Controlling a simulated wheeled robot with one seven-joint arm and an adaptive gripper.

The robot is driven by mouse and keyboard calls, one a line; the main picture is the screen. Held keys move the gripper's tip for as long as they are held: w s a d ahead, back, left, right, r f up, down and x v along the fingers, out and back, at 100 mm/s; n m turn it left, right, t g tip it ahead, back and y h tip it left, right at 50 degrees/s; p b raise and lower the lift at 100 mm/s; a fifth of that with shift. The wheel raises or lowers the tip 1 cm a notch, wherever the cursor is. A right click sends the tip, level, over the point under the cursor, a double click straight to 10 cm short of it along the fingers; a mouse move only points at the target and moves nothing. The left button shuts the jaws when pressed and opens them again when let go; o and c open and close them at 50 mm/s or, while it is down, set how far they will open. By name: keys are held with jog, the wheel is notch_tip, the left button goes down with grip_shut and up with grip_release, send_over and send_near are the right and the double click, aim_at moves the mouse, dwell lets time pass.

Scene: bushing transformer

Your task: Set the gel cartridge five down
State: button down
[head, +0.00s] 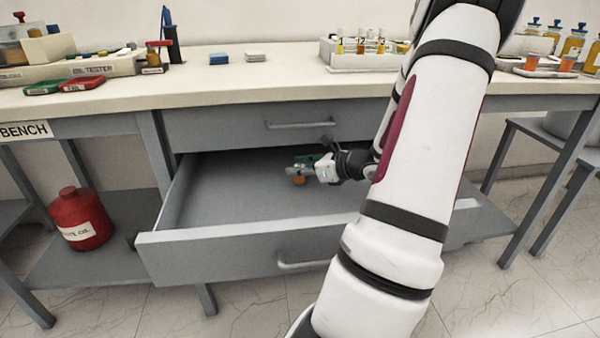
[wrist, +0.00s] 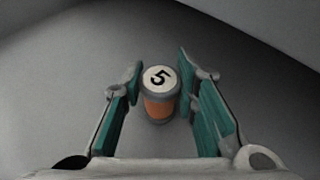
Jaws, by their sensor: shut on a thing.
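The gel cartridge five (wrist: 160,92) has a pale round top marked with a black 5, a grey rim and an orange body. In the wrist view it stands between the teal-padded fingers of my gripper (wrist: 160,80), which is shut on it. In the head view my gripper (head: 297,169) is inside the open drawer (head: 215,240), and the orange of the cartridge (head: 299,180) shows just below the fingers. I cannot tell whether its base touches the drawer floor.
The drawer floor around the cartridge looks bare. A shut drawer (head: 240,124) and the bench top (head: 270,90) are above my gripper. The open drawer's front panel and side walls surround it. A red can (head: 80,220) stands on the lower shelf at left.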

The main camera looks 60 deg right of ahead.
jog(key=shift+f, duration=0.1)
jog(key=c, duration=1.3)
grip_release()
